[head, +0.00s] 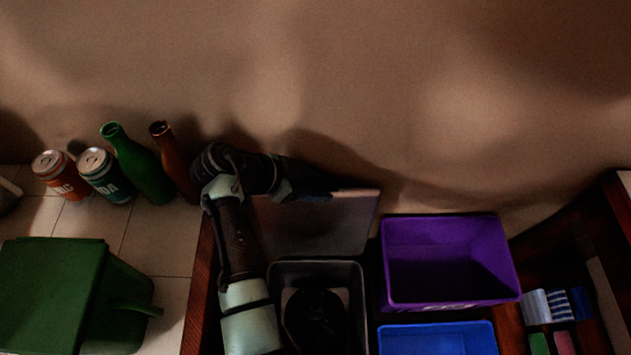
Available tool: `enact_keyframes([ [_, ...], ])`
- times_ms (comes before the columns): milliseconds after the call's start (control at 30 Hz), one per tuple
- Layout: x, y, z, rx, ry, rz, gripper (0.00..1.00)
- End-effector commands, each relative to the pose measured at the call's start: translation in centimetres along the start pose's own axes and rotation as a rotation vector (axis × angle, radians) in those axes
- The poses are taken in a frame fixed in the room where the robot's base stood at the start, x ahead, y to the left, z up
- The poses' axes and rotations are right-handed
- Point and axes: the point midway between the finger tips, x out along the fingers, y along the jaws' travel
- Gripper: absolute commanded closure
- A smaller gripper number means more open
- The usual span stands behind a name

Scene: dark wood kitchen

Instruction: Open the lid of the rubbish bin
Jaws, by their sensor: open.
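The rubbish bin (361,300) is a grey, square-rimmed container in the lower middle of the head view. Its mouth is uncovered, and a dark rounded thing shows inside. Its grey lid (335,228) stands raised behind the mouth, near the wall. My arm reaches up along the bin's left side and bends right at the top. My gripper (312,194) is dark and open at the lid's upper edge, with no object seen in it. I cannot tell whether it touches the lid. My arm hides the lid's left part.
A purple bin (400,292) and a blue bin (437,341) stand right of the grey one. A green container (50,290), two cans (62,176) (105,176), a green bottle (142,170) and a brown bottle (174,160) stand on the tiled counter at left. The wall is close behind.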

Motion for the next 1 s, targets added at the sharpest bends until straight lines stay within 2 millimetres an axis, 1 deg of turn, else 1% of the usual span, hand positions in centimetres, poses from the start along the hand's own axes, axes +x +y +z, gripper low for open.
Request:
enact_keyframes([
  [67,-0.01,0.0,0.0,0.0,0.0,0.0,0.43],
  [167,-0.03,0.0,0.0,0.0,0.0,0.0,0.59],
  [300,-0.05,-0.01,0.0,0.0,0.0,0.0,0.84],
  [400,-0.06,-0.03,0.0,-0.001,0.0,-0.001,1.0],
  [1000,-0.11,-0.15,-0.01,-0.002,0.001,-0.006,1.0],
])
